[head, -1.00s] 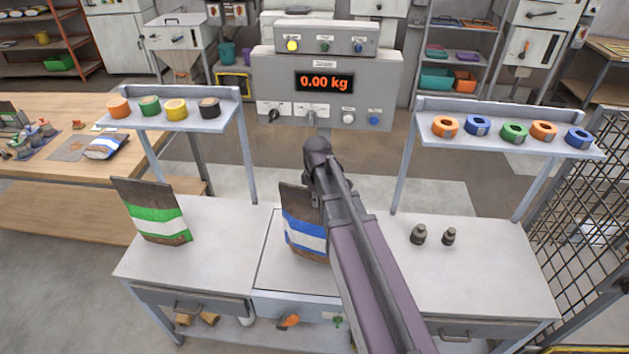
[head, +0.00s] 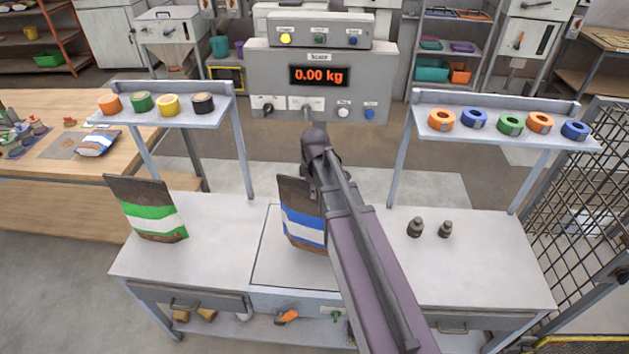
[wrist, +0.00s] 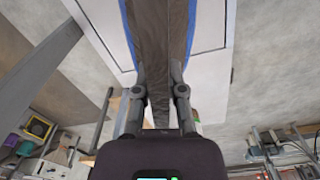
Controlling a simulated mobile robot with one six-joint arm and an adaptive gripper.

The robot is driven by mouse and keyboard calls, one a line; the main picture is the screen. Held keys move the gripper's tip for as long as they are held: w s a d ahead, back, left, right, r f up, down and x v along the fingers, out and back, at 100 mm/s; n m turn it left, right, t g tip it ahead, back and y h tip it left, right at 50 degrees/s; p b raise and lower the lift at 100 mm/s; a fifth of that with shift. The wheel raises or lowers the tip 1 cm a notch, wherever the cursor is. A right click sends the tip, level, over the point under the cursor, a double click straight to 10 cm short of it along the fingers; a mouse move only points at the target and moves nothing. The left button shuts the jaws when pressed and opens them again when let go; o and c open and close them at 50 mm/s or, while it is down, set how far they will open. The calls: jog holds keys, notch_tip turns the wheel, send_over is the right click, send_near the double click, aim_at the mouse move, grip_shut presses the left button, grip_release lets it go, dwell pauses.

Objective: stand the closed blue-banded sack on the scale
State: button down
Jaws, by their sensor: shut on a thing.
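The blue-banded sack (head: 303,229), brown with blue and white bands, is upright over the scale plate (head: 272,268) at the middle of the bench. In the wrist view the sack (wrist: 160,35) runs between the two fingers of my gripper (wrist: 158,93), which is shut on it. My arm hides the sack's right side and the fingers in the head view. The scale display (head: 319,76) reads 0.00 kg. I cannot tell from the picture whether the sack's base touches the plate.
A green-banded sack (head: 147,210) stands on the left of the bench. Two dark weights (head: 415,227) stand on the right. Tape rolls sit on the left shelf (head: 220,111) and right shelf (head: 420,96). A mesh fence (head: 590,190) is at the right.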

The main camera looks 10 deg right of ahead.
jog(key=shift+d, duration=0.5)
jog(key=shift+w+a+r+n+p, duration=0.2)
jog(key=shift+w+r+n+p, duration=0.25)
jog(key=shift+w+n, duration=0.25)
jog(key=shift+w+a+r+n+p, duration=0.2)
jog(key=shift+w+r+n+p, duration=0.2)
jog(key=shift+w+n, duration=0.3)
jog(key=shift+f, duration=0.2)
jog(key=shift+f+b, duration=2.25)
jog(key=shift+b, duration=0.2)
jog(key=shift+f+b, duration=0.45)
jog(key=c, duration=0.6)
grip_release()
jog(key=shift+c, duration=0.2)
